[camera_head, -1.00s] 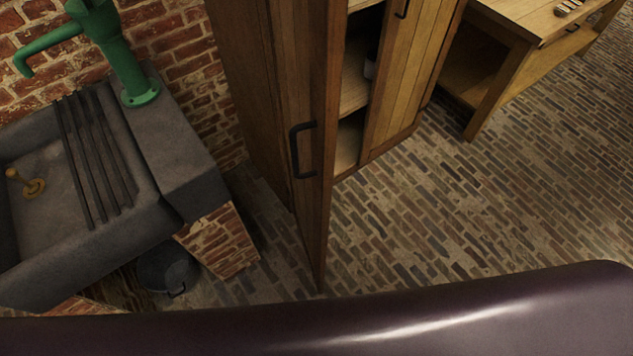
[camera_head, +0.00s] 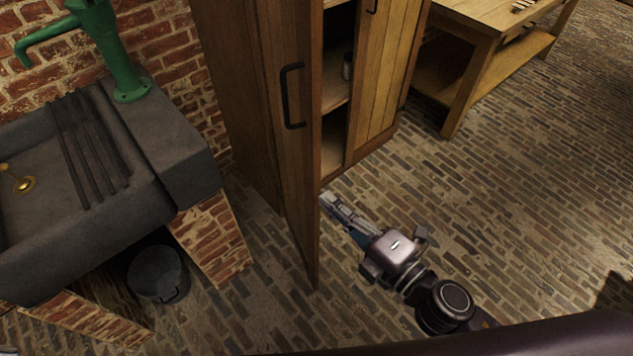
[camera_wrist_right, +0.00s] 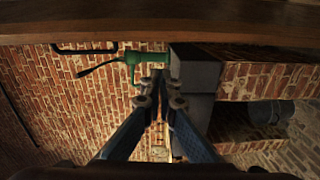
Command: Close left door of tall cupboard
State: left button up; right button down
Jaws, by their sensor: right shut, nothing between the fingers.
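The left door (camera_head: 297,165) of the tall cupboard stands open, swung out toward me. Its black handle (camera_head: 291,95) is on the face turned to the sink. My right gripper (camera_head: 328,200) is shut and empty, low at the right, inner side of the door, with its tips close to it. I cannot tell whether they touch. In the right wrist view, the fingers (camera_wrist_right: 160,78) are together. A wooden edge (camera_wrist_right: 160,22), apparently the door, crosses the top with the dark handle (camera_wrist_right: 85,48) below it. My left gripper is not in view.
The cupboard's right door (camera_head: 385,80) looks shut. A small jar (camera_head: 347,66) stands on a shelf inside. A stone sink (camera_head: 170,160) with a green pump (camera_head: 120,60) and a bucket (camera_head: 158,273) are left. A wooden table (camera_head: 480,15) is right. Brick floor is clear in front.

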aim_at(313, 165)
jog(key=shift+n+y, duration=0.4)
jog(key=w+a+p, duration=0.1)
jog(key=w, duration=0.1)
jog(key=w+a+r+p, duration=0.1)
jog(key=w+p, duration=0.1)
jog(key=w, duration=0.1)
jog(key=w+a+r+p, duration=0.1)
jog(key=w, duration=0.2)
jog(key=shift+r, duration=0.1)
jog(key=shift+w, duration=0.1)
